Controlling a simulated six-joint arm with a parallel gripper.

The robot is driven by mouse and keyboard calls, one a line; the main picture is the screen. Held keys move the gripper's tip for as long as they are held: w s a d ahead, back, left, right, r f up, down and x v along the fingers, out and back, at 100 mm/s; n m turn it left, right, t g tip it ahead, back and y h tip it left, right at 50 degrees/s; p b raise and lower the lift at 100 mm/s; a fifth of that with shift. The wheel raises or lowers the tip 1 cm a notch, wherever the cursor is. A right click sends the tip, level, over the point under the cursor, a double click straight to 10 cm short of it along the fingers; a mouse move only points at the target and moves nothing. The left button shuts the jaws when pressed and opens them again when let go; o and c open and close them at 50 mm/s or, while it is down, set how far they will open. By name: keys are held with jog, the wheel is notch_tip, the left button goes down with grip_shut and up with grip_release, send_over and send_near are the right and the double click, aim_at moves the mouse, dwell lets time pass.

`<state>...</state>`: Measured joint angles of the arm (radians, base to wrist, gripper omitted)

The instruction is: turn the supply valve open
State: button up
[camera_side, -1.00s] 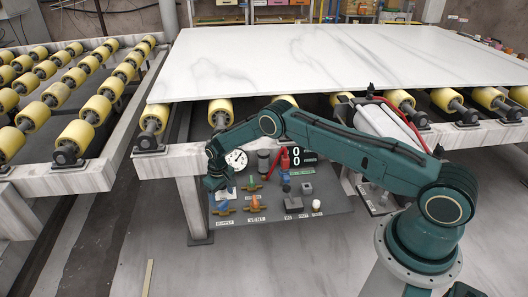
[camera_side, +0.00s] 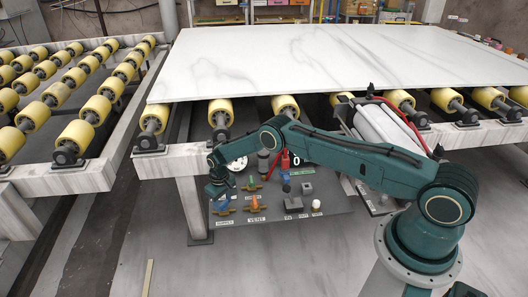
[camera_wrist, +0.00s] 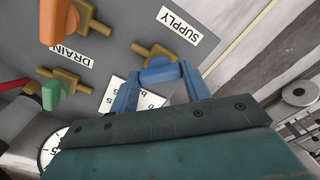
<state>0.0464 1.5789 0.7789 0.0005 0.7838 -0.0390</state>
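The supply valve, a brass body (camera_wrist: 154,50) with a blue handle (camera_wrist: 160,74), sits on the grey panel by the SUPPLY label (camera_wrist: 180,24) in the wrist view. In the side view its blue handle (camera_side: 222,206) shows at the panel's front left. My gripper (camera_wrist: 163,83) has its two blue fingers apart, one on each side of the blue handle. I cannot tell whether either finger touches it. In the side view my gripper (camera_side: 217,194) is just above the valve and hides part of it.
A green-handled valve (camera_wrist: 53,95) is by the DRAIN label (camera_wrist: 72,50). An orange-handled valve (camera_side: 253,203) stands right of the supply valve. A gauge (camera_wrist: 50,146) is partly behind my gripper. The marble slab (camera_side: 340,55) on rollers lies above and behind the panel.

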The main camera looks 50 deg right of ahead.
jog(key=shift+c, duration=0.7)
jog(key=shift+m, duration=0.5)
jog(key=m, duration=0.8)
jog(key=o, duration=1)
